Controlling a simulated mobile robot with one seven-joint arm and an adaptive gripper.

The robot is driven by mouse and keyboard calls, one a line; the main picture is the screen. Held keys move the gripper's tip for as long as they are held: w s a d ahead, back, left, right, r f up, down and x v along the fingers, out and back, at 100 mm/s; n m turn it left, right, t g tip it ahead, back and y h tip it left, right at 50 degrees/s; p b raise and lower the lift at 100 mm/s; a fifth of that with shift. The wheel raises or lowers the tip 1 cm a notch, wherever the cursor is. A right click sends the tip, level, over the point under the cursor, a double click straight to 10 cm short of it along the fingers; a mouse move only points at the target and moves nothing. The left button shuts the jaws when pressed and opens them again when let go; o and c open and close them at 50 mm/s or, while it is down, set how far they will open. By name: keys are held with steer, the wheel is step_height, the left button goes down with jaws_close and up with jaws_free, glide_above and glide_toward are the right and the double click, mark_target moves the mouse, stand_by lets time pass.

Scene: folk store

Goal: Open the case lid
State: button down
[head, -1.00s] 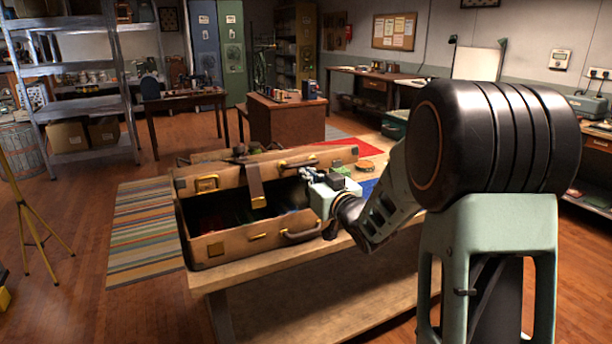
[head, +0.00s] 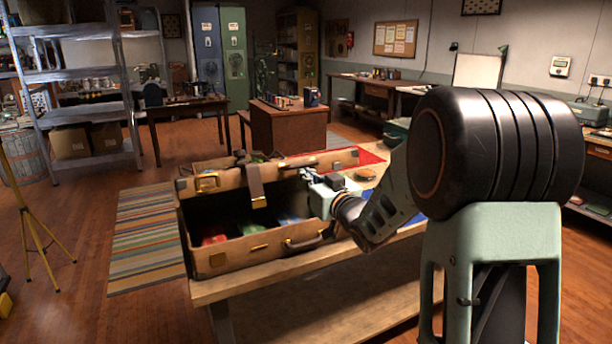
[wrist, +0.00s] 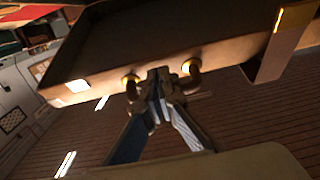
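The brown case (head: 232,255) stands on a wooden table, with brass latches and a handle on its front. Its lid (head: 226,181) is raised and stands open, and coloured items show inside the case. In the wrist view the lid's edge (wrist: 222,52) crosses the upper part, with a dark handle on two brass mounts. My gripper (wrist: 158,78) has its fingers close together at this handle and appears shut on it. In the head view my gripper (head: 316,178) is at the right part of the lid, its fingertips hard to make out.
The table's bare wood (head: 215,288) shows in front of the case. A striped rug (head: 145,235) lies on the floor at left. A metal shelf (head: 90,75) and a yellow tripod (head: 35,225) stand farther left. A wooden desk (head: 290,125) stands behind the case.

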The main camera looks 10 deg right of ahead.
steer(key=shift+w+a+r+p, duration=0.1)
steer(key=shift+w+r+p, duration=0.2)
steer(key=shift+r, duration=0.35)
steer(key=shift+w+a+r+p, duration=0.15)
steer(key=shift+r+p, duration=0.25)
steer(key=shift+r, duration=0.25)
steer(key=shift+d, duration=0.1)
steer(key=shift+w+a+r+p, duration=0.1)
steer(key=shift+w+r+p, duration=0.25)
steer(key=shift+r, duration=0.25)
steer(key=shift+w+a+r+p, duration=0.1)
steer(key=shift+w+r+p, duration=0.1)
steer(key=shift+r+p, duration=0.3)
steer(key=shift+r, duration=0.1)
steer(key=shift+w+a+r+p, duration=0.2)
steer(key=shift+w+r+p, duration=0.45)
steer(key=shift+r, duration=0.35)
